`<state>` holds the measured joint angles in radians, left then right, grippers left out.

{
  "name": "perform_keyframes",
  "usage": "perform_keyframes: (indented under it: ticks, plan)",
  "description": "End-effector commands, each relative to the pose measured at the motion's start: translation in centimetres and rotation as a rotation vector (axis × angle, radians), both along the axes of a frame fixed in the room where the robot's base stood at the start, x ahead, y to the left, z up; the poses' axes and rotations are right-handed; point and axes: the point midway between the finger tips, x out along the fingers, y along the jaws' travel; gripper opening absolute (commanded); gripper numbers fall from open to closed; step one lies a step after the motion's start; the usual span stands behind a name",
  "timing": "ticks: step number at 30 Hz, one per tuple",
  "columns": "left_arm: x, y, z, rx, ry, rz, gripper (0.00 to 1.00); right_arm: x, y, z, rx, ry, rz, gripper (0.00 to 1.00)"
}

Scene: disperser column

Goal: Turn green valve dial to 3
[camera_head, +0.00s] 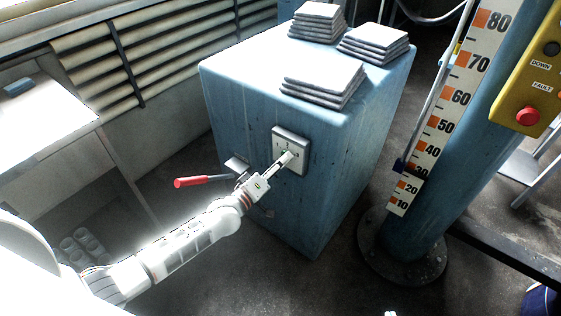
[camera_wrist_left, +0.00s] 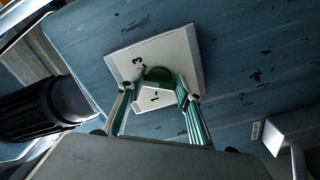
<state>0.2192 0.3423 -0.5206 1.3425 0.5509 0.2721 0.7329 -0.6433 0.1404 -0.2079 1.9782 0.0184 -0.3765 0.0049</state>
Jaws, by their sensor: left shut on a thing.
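The green valve dial (camera_wrist_left: 158,75) sits on a pale square plate (camera_wrist_left: 186,47) with dark numerals, among them a 3 and a 1. The plate is fixed to the front of a blue cabinet, and it also shows in the head view (camera_head: 291,139). My left gripper (camera_wrist_left: 157,92) is at the plate, its two fingers on either side of the dial and shut on it. In the head view my left gripper (camera_head: 286,158) reaches the plate from the lower left and hides most of the dial. I cannot tell which numeral the dial points to. My right gripper is out of view.
A red-handled lever (camera_head: 190,182) sticks out left of the plate, close to my left wrist. Stacks of grey slabs (camera_head: 323,82) lie on the cabinet top (camera_head: 248,71). A blue column (camera_head: 447,185) with a scale stands at right.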

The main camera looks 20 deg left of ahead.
Motion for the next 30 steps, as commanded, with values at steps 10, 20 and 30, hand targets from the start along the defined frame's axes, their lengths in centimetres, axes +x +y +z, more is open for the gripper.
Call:
perform_keyframes:
  ticks: [10, 20, 30]
  plan:
    - [0.02, 0.09, -0.05, 0.278, -0.1, 0.001, 0.13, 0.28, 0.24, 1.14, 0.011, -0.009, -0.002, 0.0]
    - [0.01, 0.09, -0.2, 0.437, -0.157, 0.0, 0.13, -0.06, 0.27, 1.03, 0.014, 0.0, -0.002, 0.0]
    - [0.01, 0.11, -0.27, 0.485, -0.175, 0.0, 0.13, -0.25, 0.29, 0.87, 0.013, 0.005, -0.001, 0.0]
